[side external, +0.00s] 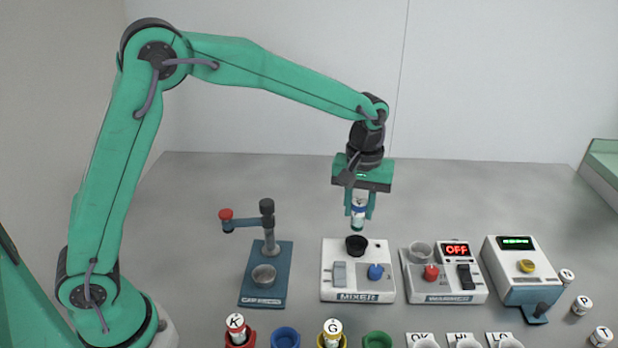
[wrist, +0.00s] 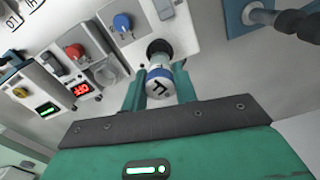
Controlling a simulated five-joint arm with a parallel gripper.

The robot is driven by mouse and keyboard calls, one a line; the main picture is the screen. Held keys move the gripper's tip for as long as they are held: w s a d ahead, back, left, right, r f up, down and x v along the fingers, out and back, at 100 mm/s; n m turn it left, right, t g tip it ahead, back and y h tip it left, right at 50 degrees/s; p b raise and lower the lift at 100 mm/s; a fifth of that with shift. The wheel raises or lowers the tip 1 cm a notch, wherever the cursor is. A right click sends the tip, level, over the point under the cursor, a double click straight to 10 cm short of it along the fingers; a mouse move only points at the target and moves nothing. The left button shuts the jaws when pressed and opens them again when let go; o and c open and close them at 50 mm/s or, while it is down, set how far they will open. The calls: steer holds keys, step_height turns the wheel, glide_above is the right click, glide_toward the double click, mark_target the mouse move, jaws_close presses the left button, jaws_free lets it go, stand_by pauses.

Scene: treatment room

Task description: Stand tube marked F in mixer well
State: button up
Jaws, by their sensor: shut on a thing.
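The tube marked F (wrist: 160,85) has a white cap with a black letter and a blue band. It also shows in the side external view (side external: 358,212), upright and held in the air. My gripper (side external: 359,208) is shut on it; the fingers also show on both sides of it in the wrist view (wrist: 160,92). The mixer (side external: 333,290) is a white box with a grey switch and a blue knob. Its dark round well (side external: 356,245) lies just below the tube, with a small gap showing between them. In the wrist view the tube partly hides the well (wrist: 159,48).
Left of the mixer is a blue press-like stand (side external: 262,290) with a grey cup. To the right are the warmer (side external: 447,290), reading OFF, and a device with a yellow button (side external: 525,267). Tubes K (side external: 236,325) and G (side external: 332,328) stand in coloured holders in front.

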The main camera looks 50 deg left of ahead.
mark_target(358, 228)
steer(key=shift+w+a+f, duration=0.15)
steer(key=shift+w+f, duration=0.05)
steer(key=shift+w, duration=0.3)
steer(key=shift+f, duration=0.1)
steer(key=shift+f, duration=2.75)
steer(key=shift+f, duration=0.65)
steer(key=o, duration=0.7)
steer(key=shift+r, duration=0.2)
